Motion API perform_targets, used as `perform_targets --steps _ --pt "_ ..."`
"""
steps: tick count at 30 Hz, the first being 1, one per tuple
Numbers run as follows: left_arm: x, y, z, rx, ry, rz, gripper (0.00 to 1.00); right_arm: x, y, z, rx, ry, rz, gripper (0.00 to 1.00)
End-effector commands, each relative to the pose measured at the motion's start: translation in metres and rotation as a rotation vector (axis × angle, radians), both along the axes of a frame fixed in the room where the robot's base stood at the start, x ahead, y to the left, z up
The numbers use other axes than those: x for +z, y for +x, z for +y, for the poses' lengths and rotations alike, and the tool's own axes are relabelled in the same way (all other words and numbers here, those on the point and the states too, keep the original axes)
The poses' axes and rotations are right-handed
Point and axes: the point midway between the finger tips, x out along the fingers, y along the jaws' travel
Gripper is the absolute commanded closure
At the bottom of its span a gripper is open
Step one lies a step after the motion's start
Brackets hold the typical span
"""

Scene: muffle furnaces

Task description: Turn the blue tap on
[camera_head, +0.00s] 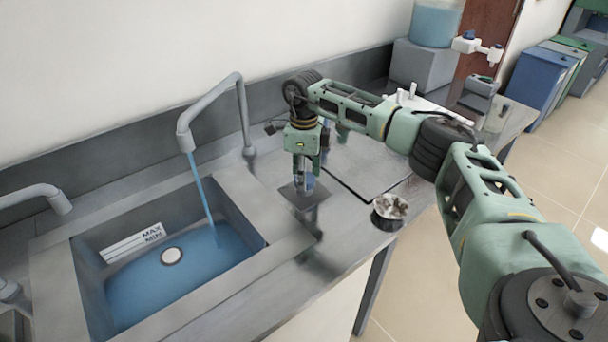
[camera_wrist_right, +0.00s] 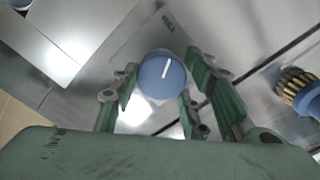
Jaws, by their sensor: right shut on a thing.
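The blue tap knob (camera_head: 310,181) sits on a square grey plate (camera_head: 312,197) on the counter, just right of the sink. In the right wrist view the round knob (camera_wrist_right: 162,77) has a slanted white line on top and sits between the two green fingers. My right gripper (camera_head: 304,177) points down and is shut on the knob. A bent grey faucet (camera_head: 213,104) reaches over the sink, and a blue stream of water (camera_head: 201,187) falls from it. My left gripper is not in view.
The sink (camera_head: 277,230) holds blue water, with a MAX/MIN label on its wall. A second faucet (camera_head: 38,192) stands at the left. A small metal bowl (camera_head: 389,221) sits near the counter's front edge. A grey block with a blue container (camera_head: 436,22) stands at the back.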

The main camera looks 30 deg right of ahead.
Motion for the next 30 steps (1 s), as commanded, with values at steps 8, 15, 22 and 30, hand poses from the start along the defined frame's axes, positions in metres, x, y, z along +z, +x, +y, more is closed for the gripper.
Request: perform_targets --steps 8,15,22,30 --pt "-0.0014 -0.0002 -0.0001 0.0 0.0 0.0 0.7 -0.0005 -0.0007 0.0028 0.094 0.004 0.001 0.85" --pt "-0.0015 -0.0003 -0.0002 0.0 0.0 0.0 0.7 -0.0008 -0.0012 0.0026 0.113 0.005 0.003 0.85" --pt "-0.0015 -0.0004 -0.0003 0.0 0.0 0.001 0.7 -0.0012 -0.0017 0.0025 0.112 0.004 0.006 0.85" --pt "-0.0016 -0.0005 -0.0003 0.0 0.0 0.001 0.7 -0.0011 -0.0014 0.0015 0.11 0.003 0.004 0.43"
